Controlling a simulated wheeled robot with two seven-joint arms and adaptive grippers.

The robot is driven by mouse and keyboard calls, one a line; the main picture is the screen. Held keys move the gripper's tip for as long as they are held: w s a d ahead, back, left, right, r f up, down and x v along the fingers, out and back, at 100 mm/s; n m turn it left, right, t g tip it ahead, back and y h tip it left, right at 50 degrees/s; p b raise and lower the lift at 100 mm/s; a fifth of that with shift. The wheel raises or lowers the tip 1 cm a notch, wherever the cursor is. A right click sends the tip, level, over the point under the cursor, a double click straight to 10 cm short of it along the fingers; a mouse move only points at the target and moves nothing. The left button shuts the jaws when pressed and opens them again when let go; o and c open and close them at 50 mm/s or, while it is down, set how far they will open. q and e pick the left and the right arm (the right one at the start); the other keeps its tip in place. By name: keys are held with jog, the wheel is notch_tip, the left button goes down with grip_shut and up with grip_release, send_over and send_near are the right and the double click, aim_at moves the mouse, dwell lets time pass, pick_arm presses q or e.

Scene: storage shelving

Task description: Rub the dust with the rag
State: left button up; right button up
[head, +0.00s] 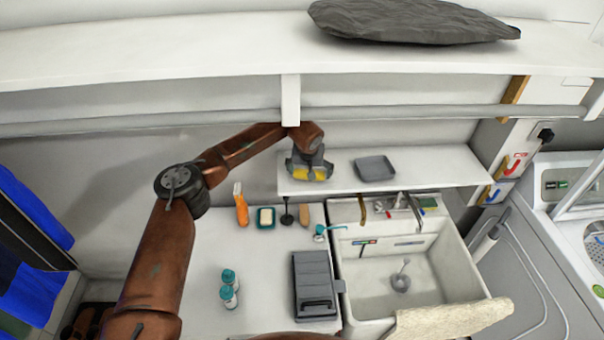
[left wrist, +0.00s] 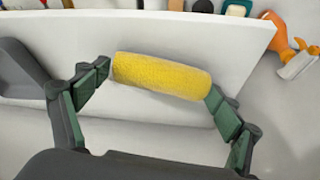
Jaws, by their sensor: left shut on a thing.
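My left gripper (head: 309,166) is shut on a yellow rag (head: 318,174) above the left end of the small white shelf (head: 435,165). In the left wrist view the rag (left wrist: 160,77) looks like a thick textured roll, squeezed at its two ends between the green-padded fingers of my left gripper (left wrist: 158,92). The shelf's pale surface (left wrist: 215,42) lies behind it. I cannot tell whether the rag touches the shelf. I cannot make out any dust in either view. My right gripper is not in view.
A dark grey tray (head: 375,168) sits on the shelf right of the gripper. Below are an orange spray bottle (head: 241,208), a soap dish (head: 265,217), a brush (head: 304,214) and a sink (head: 375,285). A higher shelf (head: 200,45) holds a grey bag (head: 410,20).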

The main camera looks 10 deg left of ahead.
aim_at(319, 172)
pick_arm(q)
jog(key=shift+w+d+f+b, duration=0.15)
jog(key=shift+w+d+b, duration=0.1)
jog(key=shift+d, duration=0.6)
jog(key=shift+w+d+f+b, duration=0.1)
jog(key=shift+w+d+b, duration=0.1)
jog(key=shift+d, duration=0.6)
jog(key=shift+w+d+r+b, duration=0.1)
jog(key=shift+w+d+b, duration=0.15)
jog(key=shift+d, duration=0.65)
jog(key=shift+w+d+r+b, duration=0.1)
jog(key=shift+w+d+b, duration=0.15)
jog(key=shift+d, duration=0.6)
jog(key=shift+w+d+f+b, duration=0.1)
jog(key=shift+w+d+b, duration=0.15)
jog(key=shift+d, duration=0.55)
jog(key=shift+w+d+f+b, duration=0.1)
jog(key=shift+w+d+b, duration=0.15)
jog(key=shift+d, duration=0.5)
jog(key=shift+r, duration=0.1)
